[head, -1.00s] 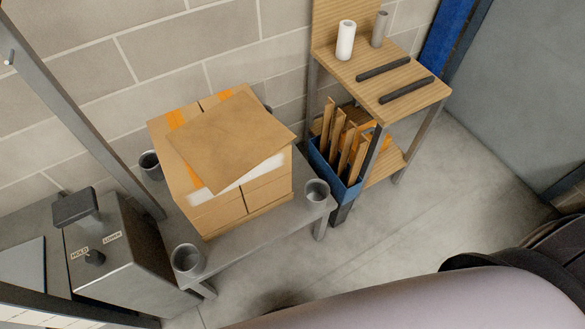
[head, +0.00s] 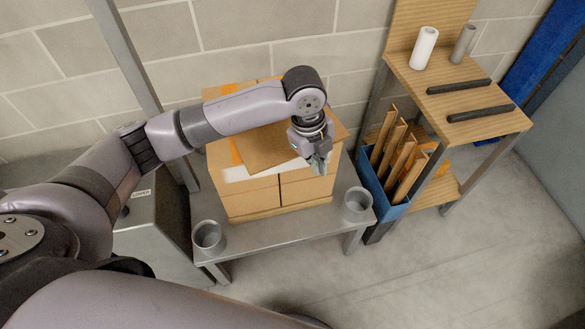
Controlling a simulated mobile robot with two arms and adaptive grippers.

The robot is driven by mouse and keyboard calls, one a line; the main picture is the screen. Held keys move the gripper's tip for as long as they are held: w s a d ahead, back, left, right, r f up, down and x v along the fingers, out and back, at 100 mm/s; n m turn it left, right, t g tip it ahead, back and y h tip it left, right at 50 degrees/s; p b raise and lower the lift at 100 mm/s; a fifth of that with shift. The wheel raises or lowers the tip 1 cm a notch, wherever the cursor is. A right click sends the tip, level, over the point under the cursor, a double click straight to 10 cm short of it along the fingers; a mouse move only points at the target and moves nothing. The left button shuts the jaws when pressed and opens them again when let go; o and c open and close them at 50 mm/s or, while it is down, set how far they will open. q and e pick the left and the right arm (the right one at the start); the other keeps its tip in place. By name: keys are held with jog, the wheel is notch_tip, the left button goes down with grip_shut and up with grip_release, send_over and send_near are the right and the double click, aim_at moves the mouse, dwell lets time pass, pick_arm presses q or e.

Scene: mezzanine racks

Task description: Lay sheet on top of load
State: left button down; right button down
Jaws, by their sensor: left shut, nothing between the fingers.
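The load is a block of cardboard boxes (head: 253,199) with orange strips, standing on a grey metal stand. A flat brown sheet (head: 262,152) lies on top of it, skewed, with its right corner past the load's edge. A white patch shows under the sheet's front edge. My left gripper (head: 319,168) is shut and empty, pointing down over the front right part of the load. I cannot tell whether it touches the sheet. My left arm hides much of the sheet and the load's top. My right gripper is not in view.
The grey stand (head: 284,226) has cups at its corners, including a front left cup (head: 208,237) and a right cup (head: 357,204). A blue bin (head: 378,190) with upright brown pieces stands beside a wooden shelf (head: 470,117). Floor at the lower right is clear.

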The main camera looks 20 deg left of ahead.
pick_arm(q)
jog(key=s+a+r+m+y, duration=0.1)
jog(key=a+r+m+y, duration=0.1)
jog(key=a+r+m, duration=0.15)
jog(key=w+a+f, duration=0.2)
jog(key=a+f, duration=0.1)
jog(key=f, duration=0.6)
jog(key=shift+w+f+g, duration=0.15)
jog(key=shift+w+g, duration=0.15)
jog(key=shift+g, duration=0.1)
jog(key=shift+w+a+p, duration=0.7)
jog(key=shift+w+a, duration=0.05)
jog(key=shift+w, duration=0.15)
